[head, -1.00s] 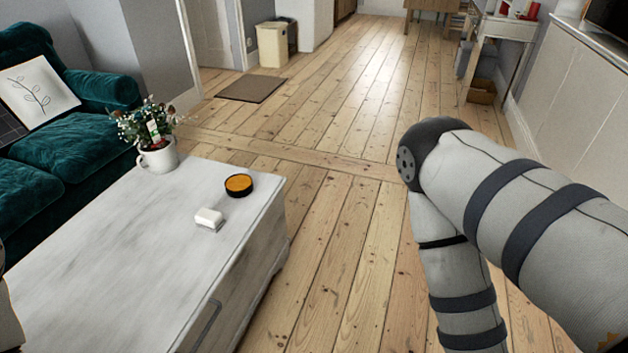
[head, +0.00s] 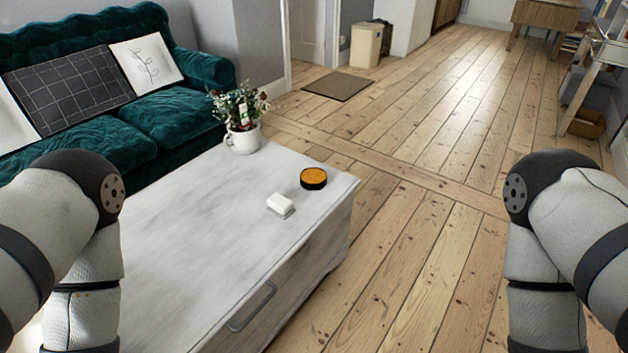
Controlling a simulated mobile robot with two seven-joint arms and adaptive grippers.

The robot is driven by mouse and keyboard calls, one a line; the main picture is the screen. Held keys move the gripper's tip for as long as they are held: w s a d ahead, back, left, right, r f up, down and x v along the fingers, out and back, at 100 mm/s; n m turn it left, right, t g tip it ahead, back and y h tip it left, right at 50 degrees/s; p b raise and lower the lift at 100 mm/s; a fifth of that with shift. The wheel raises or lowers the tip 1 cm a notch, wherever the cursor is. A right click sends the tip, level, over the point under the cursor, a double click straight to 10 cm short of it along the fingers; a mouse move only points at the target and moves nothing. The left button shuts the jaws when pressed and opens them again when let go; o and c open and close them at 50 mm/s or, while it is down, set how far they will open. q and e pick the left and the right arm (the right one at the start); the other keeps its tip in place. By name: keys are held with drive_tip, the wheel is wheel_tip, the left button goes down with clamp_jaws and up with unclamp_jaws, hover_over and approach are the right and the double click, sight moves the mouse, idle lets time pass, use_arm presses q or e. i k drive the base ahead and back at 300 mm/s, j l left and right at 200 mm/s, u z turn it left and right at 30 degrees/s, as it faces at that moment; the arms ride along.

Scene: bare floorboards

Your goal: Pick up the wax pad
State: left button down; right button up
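Two small items lie on the white, worn-looking chest table (head: 195,225). One is a round black tin with an orange-yellow top (head: 313,178), near the table's far right corner. The other is a small white block (head: 281,205), just left of and nearer than the tin. I cannot tell from its look alone which is the wax pad; the round tin looks like wax. My arms show at the left and right edges of the head view, but both grippers are below the picture. Nothing touches either item.
A white mug with a leafy plant (head: 242,120) stands at the table's far end. A green sofa (head: 160,105) with cushions is behind the table at left. Bare floorboards (head: 420,240) are open to the right. A brown doormat (head: 338,86) lies farther back.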

sight(281, 206)
drive_tip(key=i+j+z, duration=0.15)
drive_tip(key=i+z, duration=0.15)
drive_tip(key=i, duration=0.15)
drive_tip(key=i+j+z, duration=0.25)
drive_tip(key=i, duration=0.2)
